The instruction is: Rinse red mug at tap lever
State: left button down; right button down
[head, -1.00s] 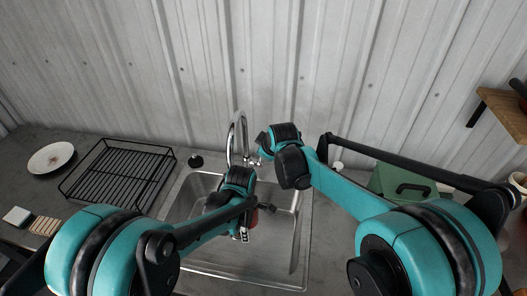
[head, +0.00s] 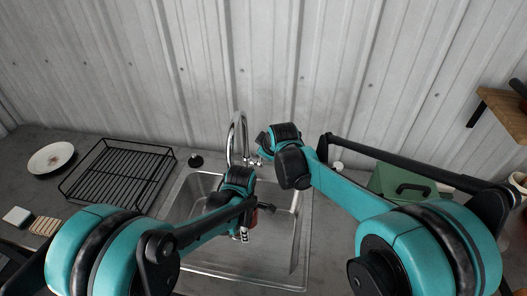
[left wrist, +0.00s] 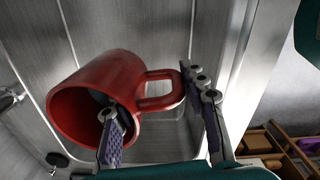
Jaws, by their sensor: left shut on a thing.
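The red mug (left wrist: 92,98) hangs over the sink in my left gripper (left wrist: 153,100), tilted with its open mouth toward the left wrist camera. One finger is inside the mug's mouth, the other outside past the handle. In the head view my left forearm hides most of the mug (head: 253,217), which shows as a small red patch beside the gripper (head: 244,234). The chrome tap (head: 238,136) rises behind the sink. Its lever (head: 257,160) shows partly, beside my right wrist. The right gripper's fingers are hidden behind the right arm. I see no water running.
The steel sink (head: 250,272) is open below the mug. A black dish rack (head: 115,172) and a plate (head: 51,157) lie to the left. A green box (head: 392,182) stands to the right. The corrugated wall (head: 260,70) closes off the back.

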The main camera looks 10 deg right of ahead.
pick_arm(q)
jog(key=s+d+r+p, duration=0.2)
jog(key=s+r, duration=0.2)
jog(key=shift+s+d+p, duration=0.2)
jog(key=shift+d+p, duration=0.05)
jog(key=shift+p, duration=0.1)
dwell(0.3)
dwell(0.9)
